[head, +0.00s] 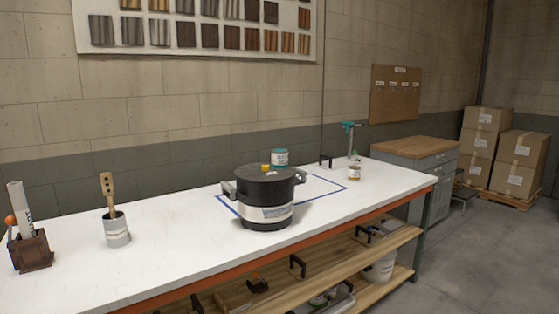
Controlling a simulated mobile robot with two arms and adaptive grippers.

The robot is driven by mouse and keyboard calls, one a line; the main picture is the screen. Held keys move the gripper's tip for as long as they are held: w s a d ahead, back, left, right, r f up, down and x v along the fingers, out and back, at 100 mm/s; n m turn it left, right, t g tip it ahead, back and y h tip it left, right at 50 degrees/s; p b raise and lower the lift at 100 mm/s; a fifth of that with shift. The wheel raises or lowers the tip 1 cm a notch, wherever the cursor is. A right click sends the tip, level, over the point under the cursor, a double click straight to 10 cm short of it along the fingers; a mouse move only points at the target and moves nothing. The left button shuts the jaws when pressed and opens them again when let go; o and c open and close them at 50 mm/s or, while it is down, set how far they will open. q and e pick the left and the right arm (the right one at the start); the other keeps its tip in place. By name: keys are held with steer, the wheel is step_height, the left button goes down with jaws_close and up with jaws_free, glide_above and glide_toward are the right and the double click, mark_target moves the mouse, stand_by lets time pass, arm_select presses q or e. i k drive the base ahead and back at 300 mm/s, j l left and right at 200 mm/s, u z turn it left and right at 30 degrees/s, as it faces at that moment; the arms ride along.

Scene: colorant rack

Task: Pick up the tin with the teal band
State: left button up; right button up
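The tin with the teal band (280,154) stands at the back of the white workbench, behind a large black pot. Its top and teal band show above the pot's lid, and its lower part is hidden by the pot. The black pot (263,189) has two side handles, a pale label band and a small yellow piece on its lid. Neither of my grippers is in view.
The white bench (165,252) has blue tape lines around the pot. A grey pot with a wooden stick (117,231) and a brown holder (30,251) stand at left. A teal-topped stand (349,136) is at the far end. Shelves below hold several items.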

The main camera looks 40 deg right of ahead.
mark_target(280, 156)
steer(key=i+l, duration=0.1)
steer(key=l, duration=0.35)
steer(key=i+l, duration=0.15)
steer(key=l, duration=0.35)
steer(key=i+l, duration=0.1)
steer(key=l, duration=0.35)
steer(key=i+l, duration=0.1)
steer(key=l, duration=0.35)
steer(key=i+l, duration=0.1)
steer(key=l, duration=0.4)
